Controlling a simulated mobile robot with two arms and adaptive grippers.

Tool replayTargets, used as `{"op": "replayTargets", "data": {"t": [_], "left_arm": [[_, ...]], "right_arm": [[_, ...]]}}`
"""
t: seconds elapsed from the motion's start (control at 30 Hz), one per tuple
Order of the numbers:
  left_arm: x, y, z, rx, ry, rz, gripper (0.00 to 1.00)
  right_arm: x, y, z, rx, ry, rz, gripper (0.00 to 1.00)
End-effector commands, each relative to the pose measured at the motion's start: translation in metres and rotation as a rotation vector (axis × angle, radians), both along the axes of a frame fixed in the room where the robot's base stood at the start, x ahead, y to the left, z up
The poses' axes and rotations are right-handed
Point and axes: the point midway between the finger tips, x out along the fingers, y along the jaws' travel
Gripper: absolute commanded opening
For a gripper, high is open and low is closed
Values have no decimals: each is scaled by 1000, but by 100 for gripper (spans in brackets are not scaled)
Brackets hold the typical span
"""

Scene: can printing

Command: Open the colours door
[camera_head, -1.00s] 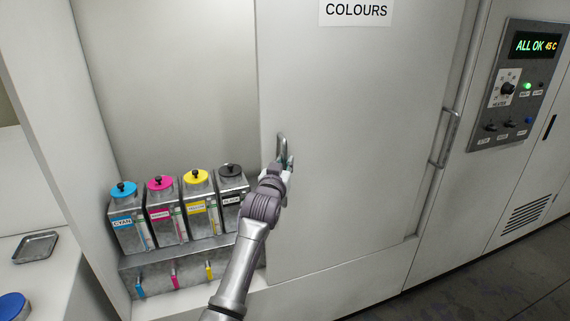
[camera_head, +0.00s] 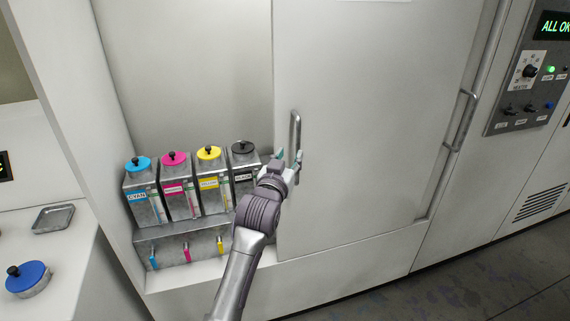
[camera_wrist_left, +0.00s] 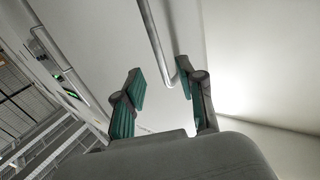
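The colours door (camera_head: 350,170) is a pale sliding panel standing to the right of an open bay. Its label is almost wholly cut off at the top of the head view. A vertical metal bar handle (camera_head: 295,128) is near the door's left edge. My left gripper (camera_head: 291,156) is at the handle's lower end, with its fingers apart. In the left wrist view, the handle (camera_wrist_left: 156,45) comes down to a bend between the open green-padded fingers (camera_wrist_left: 162,88), closer to the right one. I see no grip on it. My right gripper is not in view.
Cyan, magenta, yellow and black canisters (camera_head: 180,190) stand on a shelf in the bay, left of my gripper. A second handle (camera_head: 461,120) and a control panel (camera_head: 528,85) are to the right. A tray (camera_head: 53,218) and blue-lidded item (camera_head: 28,279) sit on the left counter.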

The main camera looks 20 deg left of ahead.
Motion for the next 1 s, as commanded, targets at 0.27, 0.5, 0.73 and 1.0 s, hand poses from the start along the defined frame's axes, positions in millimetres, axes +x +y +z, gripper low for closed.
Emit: {"op": "replayTargets", "data": {"t": [0.27,0.5,0.73,1.0], "left_arm": [[-30,0,0,-1,0,0,39],[-32,0,0,-1,1,0,39],[-30,-2,-22,5,36,-6,39],[-44,-14,-197,46,313,-53,39]], "right_arm": [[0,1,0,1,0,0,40],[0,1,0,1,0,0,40],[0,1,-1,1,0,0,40],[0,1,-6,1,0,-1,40]]}}
